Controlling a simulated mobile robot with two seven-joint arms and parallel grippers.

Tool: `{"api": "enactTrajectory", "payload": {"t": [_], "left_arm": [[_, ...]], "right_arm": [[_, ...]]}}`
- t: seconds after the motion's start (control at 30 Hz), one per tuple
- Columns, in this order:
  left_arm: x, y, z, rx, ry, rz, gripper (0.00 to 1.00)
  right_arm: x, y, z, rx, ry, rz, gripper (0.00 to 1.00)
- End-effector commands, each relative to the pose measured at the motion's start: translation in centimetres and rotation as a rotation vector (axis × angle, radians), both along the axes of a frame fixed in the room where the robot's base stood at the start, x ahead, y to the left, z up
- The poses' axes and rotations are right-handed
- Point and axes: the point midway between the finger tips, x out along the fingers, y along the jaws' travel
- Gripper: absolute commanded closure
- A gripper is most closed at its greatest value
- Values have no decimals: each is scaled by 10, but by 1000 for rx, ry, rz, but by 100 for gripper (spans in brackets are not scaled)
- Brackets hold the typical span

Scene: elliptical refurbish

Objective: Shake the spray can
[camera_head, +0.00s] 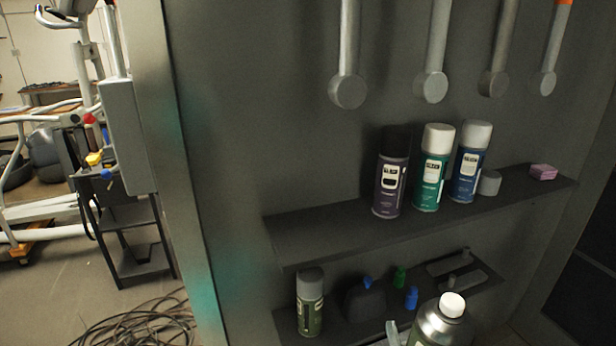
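Three spray cans stand side by side on the upper shelf: a purple can with a black cap (391,175), a green can with a white cap (432,170) and a blue can with a white cap (470,164). An olive-green can with a grey cap (309,303) stands on the lower shelf at its left end. A silver can with a white cap (440,324) rises from the bottom edge, its lower part cut off. I cannot tell what supports it. Neither of my grippers can be made out.
The upper shelf (320,232) also holds a grey round piece (489,183) and a pink block (543,172). The lower shelf (288,324) holds small blue and green items. Metal tools (348,60) hang above. Cables (140,325) lie on the floor at left.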

Motion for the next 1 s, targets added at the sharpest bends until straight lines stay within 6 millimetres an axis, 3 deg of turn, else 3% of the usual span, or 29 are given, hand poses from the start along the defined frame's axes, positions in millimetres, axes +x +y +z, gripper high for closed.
{"api": "enactTrajectory", "payload": {"t": [0.13, 0.57, 1.0], "left_arm": [[0, 0, 0, 0, 0, 0, 0], [0, 0, 0, 0, 1, -1, 0], [0, 1, 0, 1, 1, -1, 0]], "right_arm": [[-1, -1, -31, 6, 11, -12, 100], [1, -1, -89, 6, 2, -8, 100], [1, 1, -29, -4, -6, 5, 100]]}}
